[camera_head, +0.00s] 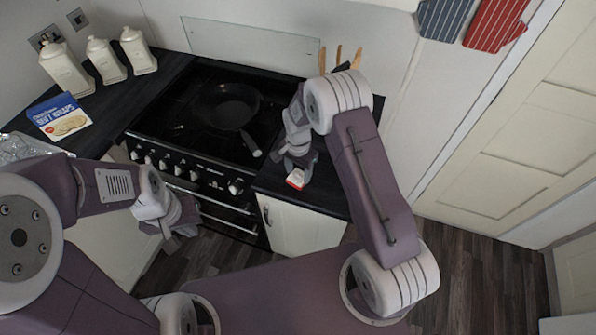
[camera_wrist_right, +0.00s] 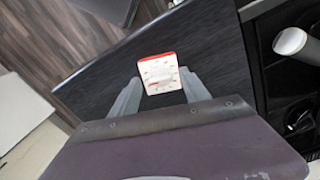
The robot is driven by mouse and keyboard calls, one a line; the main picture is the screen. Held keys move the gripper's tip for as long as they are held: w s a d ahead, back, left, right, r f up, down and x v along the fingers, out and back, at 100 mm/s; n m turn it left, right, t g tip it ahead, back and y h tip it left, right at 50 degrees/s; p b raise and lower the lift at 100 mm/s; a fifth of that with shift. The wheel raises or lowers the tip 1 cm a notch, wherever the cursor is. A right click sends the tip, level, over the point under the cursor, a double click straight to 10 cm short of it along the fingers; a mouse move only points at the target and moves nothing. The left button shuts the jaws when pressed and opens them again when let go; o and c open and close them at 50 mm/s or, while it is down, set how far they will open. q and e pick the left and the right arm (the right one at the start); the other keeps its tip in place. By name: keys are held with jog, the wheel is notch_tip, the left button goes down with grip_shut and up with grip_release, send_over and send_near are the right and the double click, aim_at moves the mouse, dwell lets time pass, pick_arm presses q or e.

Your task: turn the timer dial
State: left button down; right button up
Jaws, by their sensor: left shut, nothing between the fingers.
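The timer (camera_head: 295,179) is a small white and red block on the dark worktop to the right of the cooker. In the right wrist view the timer (camera_wrist_right: 158,72) shows a white face with a red edge and marks around a pale dial. My right gripper (camera_head: 301,163) is open above it. In the wrist view its two fingers (camera_wrist_right: 158,90) stand apart on either side of the timer's near part, and I cannot tell whether they touch it. My left gripper (camera_head: 183,222) is shut and empty in front of the cooker, away from the timer.
A black pan (camera_head: 226,106) sits on the cooker hob, its handle pointing towards the timer's worktop. Wooden utensils (camera_head: 338,57) stand behind my right arm. The floor at right is clear.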

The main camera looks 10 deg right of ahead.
aim_at(298, 174)
jog(key=shift+r, duration=0.1)
notch_tip(298, 174, up, 9)
jog(key=b, duration=0.1)
dwell(0.4)
